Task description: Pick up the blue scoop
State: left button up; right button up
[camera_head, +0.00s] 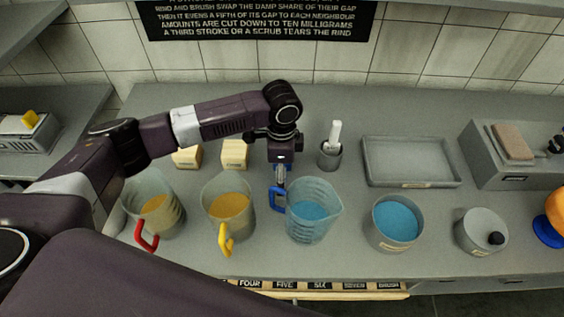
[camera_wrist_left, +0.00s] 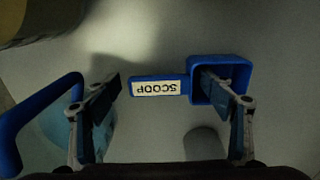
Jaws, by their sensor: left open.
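The blue scoop (camera_wrist_left: 162,87) lies on the grey counter in the left wrist view, its handle labelled SCOOP and its square cup to the right. My left gripper (camera_wrist_left: 160,100) is open, its fingers on either side of the handle. The right finger overlaps the cup; I cannot tell whether it touches. In the head view my left gripper (camera_head: 281,175) points down behind the jug with the blue handle (camera_head: 312,212). I cannot make out the scoop there. My right gripper is not in view.
The jug's blue handle (camera_wrist_left: 30,115) is close by the left finger. Two jugs with yellow contents (camera_head: 229,205) stand left. A cup with a white tool (camera_head: 330,155), an empty tray (camera_head: 410,160) and a blue-filled container (camera_head: 395,222) stand right.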

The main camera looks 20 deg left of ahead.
pick_arm(q)
jog(key=shift+f, duration=0.1)
jog(key=shift+c, duration=0.3)
jog(key=c, duration=1.2)
notch_tip(320, 180, up, 20)
jog(key=b, duration=0.3)
